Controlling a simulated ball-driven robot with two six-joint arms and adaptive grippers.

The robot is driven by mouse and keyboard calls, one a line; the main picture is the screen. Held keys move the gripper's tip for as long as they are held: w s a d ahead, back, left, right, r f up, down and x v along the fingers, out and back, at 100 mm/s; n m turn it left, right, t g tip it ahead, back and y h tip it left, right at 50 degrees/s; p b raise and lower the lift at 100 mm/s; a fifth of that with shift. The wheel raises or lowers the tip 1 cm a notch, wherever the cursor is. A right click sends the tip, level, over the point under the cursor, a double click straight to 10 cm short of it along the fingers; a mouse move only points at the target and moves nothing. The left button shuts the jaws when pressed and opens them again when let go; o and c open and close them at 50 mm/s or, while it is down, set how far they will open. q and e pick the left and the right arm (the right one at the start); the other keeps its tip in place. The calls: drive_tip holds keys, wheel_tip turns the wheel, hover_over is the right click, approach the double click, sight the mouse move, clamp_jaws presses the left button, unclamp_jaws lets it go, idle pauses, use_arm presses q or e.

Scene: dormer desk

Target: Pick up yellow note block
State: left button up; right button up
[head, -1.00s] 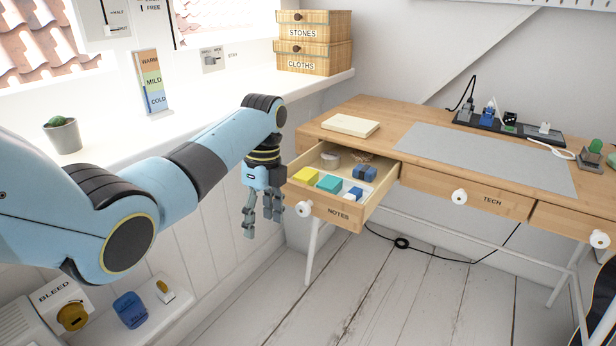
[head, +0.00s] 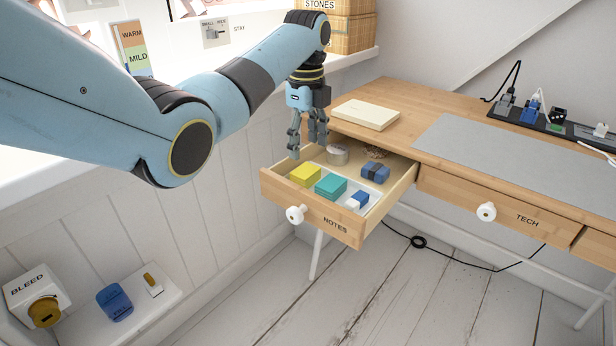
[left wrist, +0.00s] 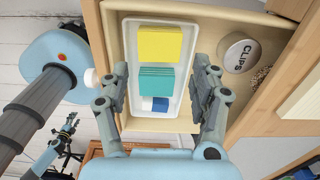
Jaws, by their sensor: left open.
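The yellow note block (head: 305,174) lies in a white tray (left wrist: 132,106) inside the open NOTES drawer (head: 335,222). In the left wrist view the yellow note block (left wrist: 160,43) sits at the top end of the tray, with a teal block (left wrist: 157,79) beside it. My left gripper (head: 309,150) points down above the drawer's back left part, near the yellow block. It is open and empty. In the left wrist view its fingers (left wrist: 163,92) stand apart on either side of the tray.
A blue and white block (head: 357,201), a dark blue banded bundle (head: 375,173) and a round CLIPS tin (head: 337,155) are also in the drawer. A cream pad (head: 365,114) lies on the desk. The drawer walls stand close around the tray.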

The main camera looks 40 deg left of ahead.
sight(307, 171)
use_arm(q)
drive_tip(key=shift+f, duration=0.85)
wheel_tip(307, 171, down, 5)
drive_tip(key=shift+r+b, duration=0.2)
drive_tip(key=shift+b, duration=0.85)
drive_tip(key=shift+f, duration=0.3)
drive_tip(key=shift+r, duration=0.15)
drive_tip(key=shift+c, duration=0.7)
drive_tip(key=c, duration=0.7)
use_arm(e)
drive_tip(key=shift+s+d+f, duration=0.1)
drive_tip(key=shift+s+f, duration=0.05)
drive_tip(key=shift+f, duration=0.45)
drive_tip(key=shift+s+f, duration=0.15)
drive_tip(key=shift+f, duration=0.4)
